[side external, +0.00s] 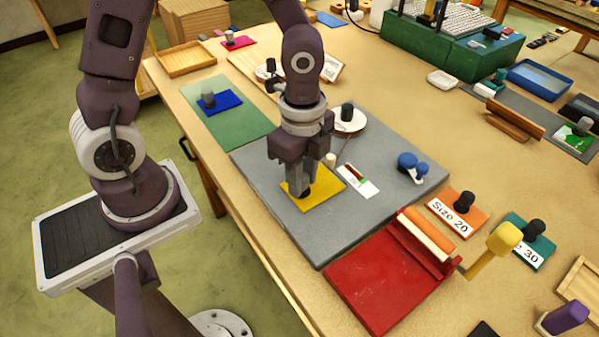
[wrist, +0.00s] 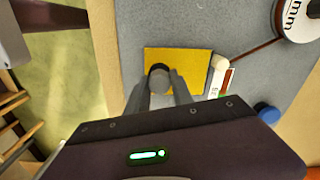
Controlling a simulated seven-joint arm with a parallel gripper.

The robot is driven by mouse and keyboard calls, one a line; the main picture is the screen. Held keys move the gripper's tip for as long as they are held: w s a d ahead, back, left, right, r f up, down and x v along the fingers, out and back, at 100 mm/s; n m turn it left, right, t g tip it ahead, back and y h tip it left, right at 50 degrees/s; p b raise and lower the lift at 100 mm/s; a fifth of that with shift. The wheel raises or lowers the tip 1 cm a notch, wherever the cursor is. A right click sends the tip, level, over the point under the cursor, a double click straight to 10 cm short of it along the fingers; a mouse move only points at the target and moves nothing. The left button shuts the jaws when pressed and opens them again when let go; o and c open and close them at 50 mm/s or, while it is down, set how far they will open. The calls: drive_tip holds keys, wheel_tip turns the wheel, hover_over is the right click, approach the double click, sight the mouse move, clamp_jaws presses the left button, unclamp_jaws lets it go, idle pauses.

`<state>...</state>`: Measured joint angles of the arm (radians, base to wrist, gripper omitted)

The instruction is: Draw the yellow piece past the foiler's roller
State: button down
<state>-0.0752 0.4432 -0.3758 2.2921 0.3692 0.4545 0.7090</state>
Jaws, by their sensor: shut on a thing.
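The yellow piece (side external: 326,190) is a flat square plate with a dark knob (wrist: 159,77), lying over the grey mat. My gripper (side external: 300,187) points down with its fingers shut on the knob; in the wrist view the yellow piece (wrist: 192,62) lies under the fingertips. I cannot tell if the piece touches the mat. A short cream roller (side external: 331,159) stands upright just beyond the piece, close to its edge; it also shows in the wrist view (wrist: 218,63). A brown strip runs from it to a white spool (wrist: 299,14), also in the side view (side external: 347,122).
A white card (side external: 358,181) and a blue-knobbed part (side external: 412,166) are on the grey mat (side external: 310,235). A red tray (side external: 385,280) with an orange bar stands in front. A blue piece (side external: 220,102) lies on a green mat (side external: 215,130). The mat's near left is clear.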

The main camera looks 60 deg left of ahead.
drive_tip(key=shift+s, duration=1.15)
drive_tip(key=shift+s+r, duration=0.5)
drive_tip(key=shift+r, duration=0.35)
drive_tip(key=shift+s+r, duration=0.5)
drive_tip(key=shift+r, duration=0.3)
drive_tip(key=shift+s+r, duration=0.5)
drive_tip(key=shift+r, duration=0.35)
